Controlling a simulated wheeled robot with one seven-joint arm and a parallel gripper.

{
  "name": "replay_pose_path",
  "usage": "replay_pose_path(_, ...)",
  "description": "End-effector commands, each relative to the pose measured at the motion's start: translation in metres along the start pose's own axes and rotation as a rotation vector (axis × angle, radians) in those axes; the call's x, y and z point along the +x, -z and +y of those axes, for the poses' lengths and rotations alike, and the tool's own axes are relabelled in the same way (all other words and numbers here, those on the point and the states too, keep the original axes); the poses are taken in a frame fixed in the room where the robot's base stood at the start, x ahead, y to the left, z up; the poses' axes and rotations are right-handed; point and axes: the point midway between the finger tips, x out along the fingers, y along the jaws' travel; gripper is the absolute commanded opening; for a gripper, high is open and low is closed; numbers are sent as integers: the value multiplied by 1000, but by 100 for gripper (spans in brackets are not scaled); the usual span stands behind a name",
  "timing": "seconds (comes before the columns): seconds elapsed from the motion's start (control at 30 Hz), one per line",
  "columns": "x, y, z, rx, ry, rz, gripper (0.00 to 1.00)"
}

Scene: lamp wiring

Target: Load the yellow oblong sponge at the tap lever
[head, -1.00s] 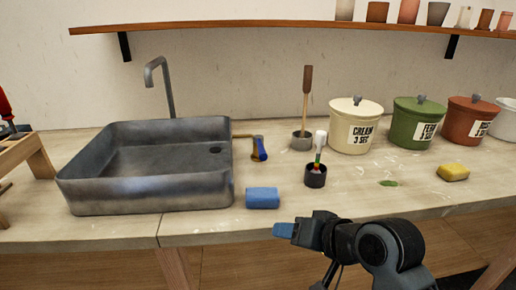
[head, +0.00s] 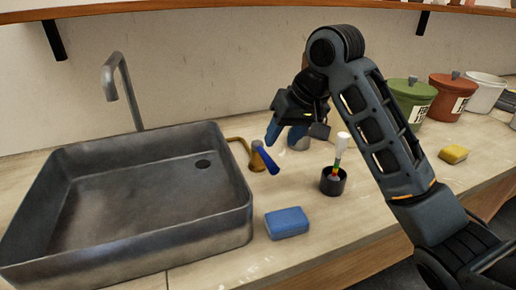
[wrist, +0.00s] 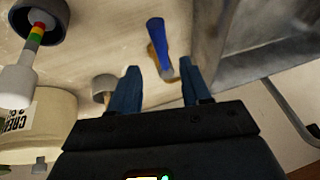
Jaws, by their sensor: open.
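The yellow oblong sponge (head: 453,154) lies flat on the counter at the right in the head view; the wrist view does not show it. The tap lever (head: 264,158), blue on a brass-coloured pipe, stands just right of the sink. My gripper (head: 285,132) is open and empty, pointing down near the lever, far left of the yellow sponge. In the wrist view the lever (wrist: 157,38) shows just beyond and between my two blue fingertips (wrist: 160,68). I cannot tell the gap in depth.
A grey sink (head: 125,205) fills the left, with a tall spout (head: 118,90). A blue sponge (head: 287,222) lies in front of the lever. A dark cup with a striped-handled brush (head: 334,180) stands to its right. Pots (head: 410,100) line the back right.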

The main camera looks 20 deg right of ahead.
Motion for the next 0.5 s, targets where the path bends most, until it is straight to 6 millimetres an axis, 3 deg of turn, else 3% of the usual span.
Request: replay_pose_path(0.5,68,-1,0,1,0,-1,47)
